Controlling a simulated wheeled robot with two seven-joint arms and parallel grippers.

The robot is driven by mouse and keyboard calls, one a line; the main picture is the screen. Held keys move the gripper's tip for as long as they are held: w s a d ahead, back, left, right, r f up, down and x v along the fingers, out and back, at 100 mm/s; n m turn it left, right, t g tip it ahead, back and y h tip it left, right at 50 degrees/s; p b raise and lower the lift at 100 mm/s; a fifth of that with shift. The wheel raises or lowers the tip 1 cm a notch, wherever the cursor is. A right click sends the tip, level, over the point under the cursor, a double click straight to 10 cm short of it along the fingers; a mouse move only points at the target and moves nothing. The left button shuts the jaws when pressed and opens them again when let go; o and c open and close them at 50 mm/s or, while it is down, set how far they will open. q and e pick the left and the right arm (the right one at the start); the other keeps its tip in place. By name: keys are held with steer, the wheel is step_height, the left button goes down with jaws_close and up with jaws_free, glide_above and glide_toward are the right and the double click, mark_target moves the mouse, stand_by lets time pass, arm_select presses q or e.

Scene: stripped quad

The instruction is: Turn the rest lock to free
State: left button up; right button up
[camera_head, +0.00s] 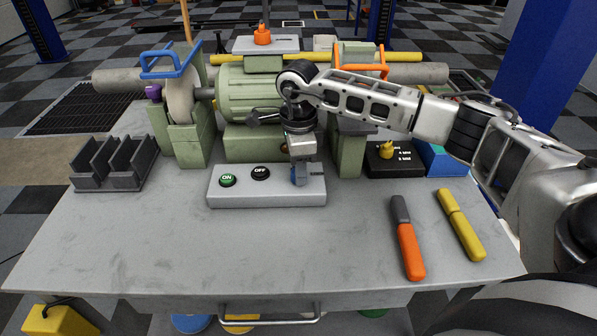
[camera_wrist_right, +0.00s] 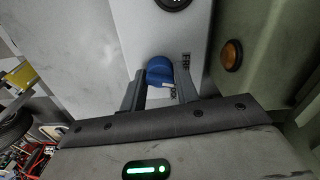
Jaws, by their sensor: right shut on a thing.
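A blue knob (camera_wrist_right: 160,70) stands on the right end of a light grey control box (camera_head: 262,197). My right gripper (camera_head: 300,174) points down over that end of the box. In the right wrist view its two fingers stand on either side of the knob, shut on it. The knob is mostly hidden by the fingers in the head view. My left gripper is not in view.
The box also has a green ON button (camera_head: 227,181) and a black OFF button (camera_head: 260,173). Behind stands a green grinder with a pale wheel (camera_head: 181,93). A grey rack (camera_head: 112,163) is at left. Orange (camera_head: 411,253) and yellow (camera_head: 461,226) handled tools lie at right. The front bench is clear.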

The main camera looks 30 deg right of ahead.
steer(key=shift+n+b, duration=0.5)
steer(key=shift+n, duration=0.7)
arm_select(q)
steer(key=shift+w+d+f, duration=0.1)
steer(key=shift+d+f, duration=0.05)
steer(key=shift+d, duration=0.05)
arm_select(e)
steer(key=shift+r+n, duration=0.1)
steer(key=shift+n, duration=0.3)
steer(key=o, duration=0.8)
steer(key=shift+o, duration=0.8)
arm_select(q)
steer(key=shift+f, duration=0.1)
steer(key=shift+b, duration=0.35)
arm_select(e)
step_height(320, 180, up, 16)
